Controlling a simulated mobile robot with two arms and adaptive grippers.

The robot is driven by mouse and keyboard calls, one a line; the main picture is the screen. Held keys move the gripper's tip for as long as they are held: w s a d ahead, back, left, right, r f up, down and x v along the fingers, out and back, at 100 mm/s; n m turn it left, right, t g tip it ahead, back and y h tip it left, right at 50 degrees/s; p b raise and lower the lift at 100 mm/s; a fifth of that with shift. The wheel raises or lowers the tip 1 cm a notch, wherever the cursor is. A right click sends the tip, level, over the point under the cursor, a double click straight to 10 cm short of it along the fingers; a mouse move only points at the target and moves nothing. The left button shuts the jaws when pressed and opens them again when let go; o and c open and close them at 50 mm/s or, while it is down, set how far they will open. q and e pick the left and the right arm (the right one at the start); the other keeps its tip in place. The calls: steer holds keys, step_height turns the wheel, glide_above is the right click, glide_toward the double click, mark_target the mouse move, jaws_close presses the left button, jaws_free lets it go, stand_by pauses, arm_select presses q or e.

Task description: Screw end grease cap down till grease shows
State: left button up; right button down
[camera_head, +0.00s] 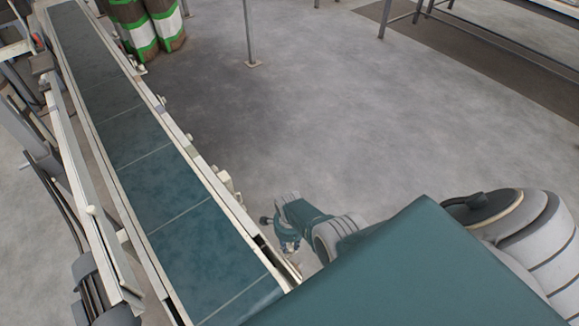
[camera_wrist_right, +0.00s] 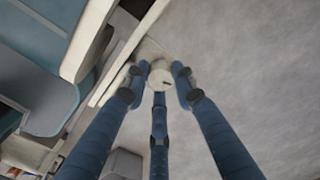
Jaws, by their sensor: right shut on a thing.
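The end grease cap (camera_wrist_right: 161,76) is a small, pale, round cap with a small dark mark on its face, beside the conveyor's side frame in the right wrist view. My right gripper (camera_wrist_right: 159,80) has three blue fingers closed around the cap's rim. In the head view, my right gripper (camera_head: 287,240) is at the near right side of the conveyor, and the cap cannot be made out there. I see no grease around the cap; its underside is hidden. My left gripper is not in view.
The conveyor (camera_head: 165,180) with a dark teal belt runs from the near middle to the far left. Pale side rails with small fittings line it. The grey floor (camera_head: 330,110) to the right is open.

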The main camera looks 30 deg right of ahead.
mark_target(289, 245)
steer(key=shift+a+m, duration=0.15)
steer(key=shift+m, duration=0.35)
steer(key=c, duration=1.4)
jaws_free()
steer(key=shift+r, duration=0.15)
steer(key=shift+w+r, duration=0.1)
steer(key=shift+r, duration=0.45)
step_height(289, 245, up, 11)
steer(key=shift+f, duration=0.2)
